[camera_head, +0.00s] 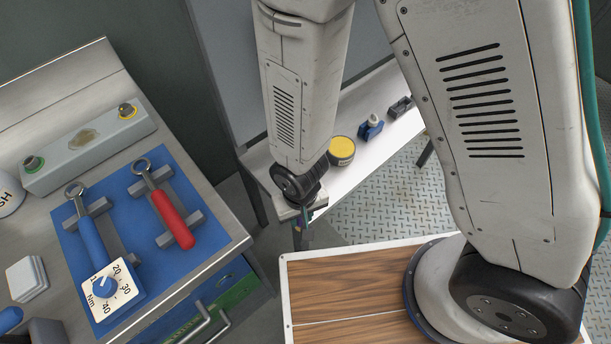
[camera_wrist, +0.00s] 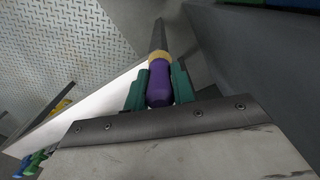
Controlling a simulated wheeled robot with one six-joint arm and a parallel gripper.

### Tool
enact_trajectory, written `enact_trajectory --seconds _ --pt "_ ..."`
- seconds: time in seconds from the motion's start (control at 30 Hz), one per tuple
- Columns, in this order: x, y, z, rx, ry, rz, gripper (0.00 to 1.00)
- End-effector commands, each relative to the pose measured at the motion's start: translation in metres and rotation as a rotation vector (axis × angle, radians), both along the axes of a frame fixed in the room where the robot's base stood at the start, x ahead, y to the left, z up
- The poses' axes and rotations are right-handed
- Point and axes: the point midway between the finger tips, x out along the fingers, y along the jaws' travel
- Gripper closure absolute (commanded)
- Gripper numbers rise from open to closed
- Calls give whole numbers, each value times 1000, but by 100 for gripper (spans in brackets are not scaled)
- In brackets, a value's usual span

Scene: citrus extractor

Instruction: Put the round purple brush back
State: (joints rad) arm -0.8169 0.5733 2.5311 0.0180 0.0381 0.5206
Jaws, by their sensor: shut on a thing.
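The round purple brush (camera_wrist: 160,82) is held in my gripper (camera_wrist: 158,92). In the wrist view its purple handle lies between the two green fingers, and a tan collar and a long dark head point away from me. In the head view my gripper (camera_head: 308,216) hangs by the near left end of the white bench (camera_head: 352,178), mostly behind my own arm. I cannot make out the brush there. No empty place for the brush can be told in these frames.
On the white bench stand a yellow-topped round tin (camera_head: 342,148), a blue item (camera_head: 371,127) and a dark grey block (camera_head: 400,106).

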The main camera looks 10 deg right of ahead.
Motion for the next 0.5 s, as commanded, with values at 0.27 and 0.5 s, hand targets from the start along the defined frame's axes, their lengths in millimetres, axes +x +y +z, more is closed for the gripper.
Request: enact_trajectory --seconds 0.27,0.5 --pt "0 0 0 1 -2 3 98" --pt "20 -4 -2 2 -3 -4 98"
